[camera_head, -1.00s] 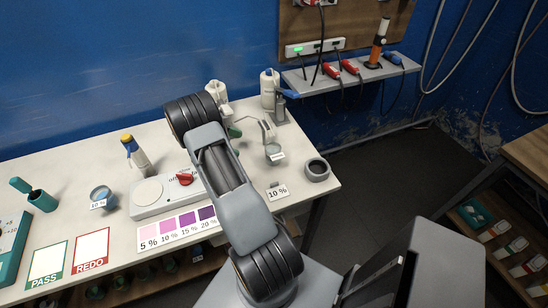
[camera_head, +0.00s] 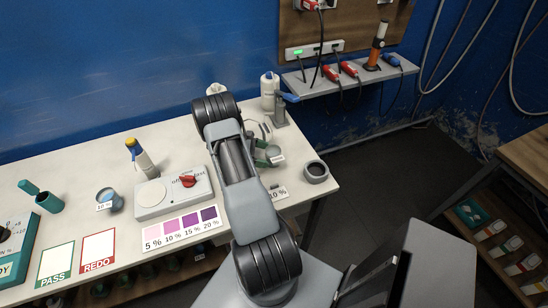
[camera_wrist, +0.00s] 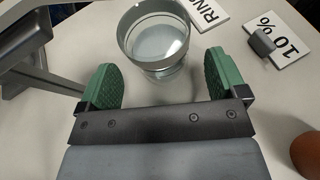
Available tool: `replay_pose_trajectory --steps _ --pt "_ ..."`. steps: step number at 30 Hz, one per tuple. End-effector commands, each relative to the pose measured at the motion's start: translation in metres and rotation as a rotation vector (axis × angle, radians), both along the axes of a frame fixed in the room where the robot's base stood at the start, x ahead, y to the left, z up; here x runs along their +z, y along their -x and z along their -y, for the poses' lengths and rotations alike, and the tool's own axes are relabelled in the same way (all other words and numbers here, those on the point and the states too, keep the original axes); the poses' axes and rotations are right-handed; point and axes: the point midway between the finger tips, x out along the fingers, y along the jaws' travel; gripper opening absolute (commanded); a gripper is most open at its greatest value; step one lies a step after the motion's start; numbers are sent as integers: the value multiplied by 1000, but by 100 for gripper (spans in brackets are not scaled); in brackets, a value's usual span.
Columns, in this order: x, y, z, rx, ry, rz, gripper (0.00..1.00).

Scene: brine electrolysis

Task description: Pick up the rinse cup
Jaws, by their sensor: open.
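The rinse cup (camera_wrist: 155,42) is a clear glass cup with pale liquid, standing upright on the white table. A label starting "RIN" (camera_wrist: 208,10) lies just beyond it. In the head view the cup (camera_head: 274,154) shows small, right of my arm. My gripper (camera_wrist: 162,82) is open, with green pads low over the table. The cup is ahead of the pads, its near side about at the gap between them. Nothing is held. In the head view my arm hides most of the gripper.
A grey stand (camera_wrist: 28,45) is close left of the gripper. A "10 %" card (camera_wrist: 275,38) with a grey clip lies to the right. In the head view a dark grey round pot (camera_head: 316,171) stands at the table's right end, and a bottle (camera_head: 269,92) stands behind.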

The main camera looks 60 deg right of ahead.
Motion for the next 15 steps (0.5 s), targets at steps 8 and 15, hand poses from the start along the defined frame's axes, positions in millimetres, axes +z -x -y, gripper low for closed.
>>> replay_pose_trajectory --steps 8,15 --pt "-13 28 16 -2 0 -1 91" --pt "-15 29 17 1 0 0 91"
